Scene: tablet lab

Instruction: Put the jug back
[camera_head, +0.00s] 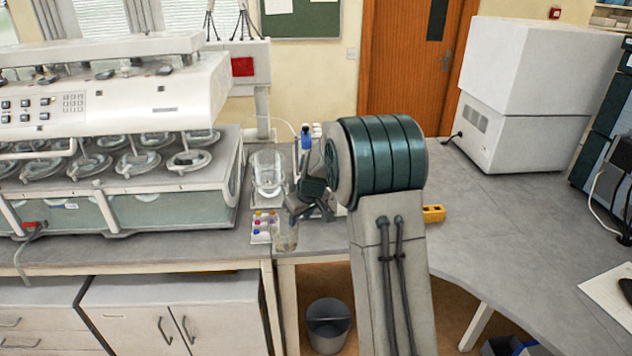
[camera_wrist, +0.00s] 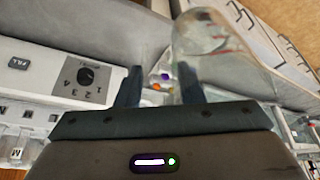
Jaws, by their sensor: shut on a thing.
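My gripper (camera_head: 299,208) is at the end of my arm, over the front part of the bench right of the large white machine. It is shut on a clear, see-through jug (camera_head: 286,237), which hangs below it near the bench's front edge. In the wrist view, the jug (camera_wrist: 212,42) shows as a clear, rounded shape beyond the right finger of my gripper (camera_wrist: 160,88). The exact place of the grip is hard to see. My arm hides part of the bench behind it.
A clear, rounded vessel (camera_head: 268,172) stands on the bench behind the held jug. A blue-topped bottle (camera_head: 306,138) is behind my gripper. A yellow item (camera_head: 433,214) lies right of my arm; the right bench is largely clear.

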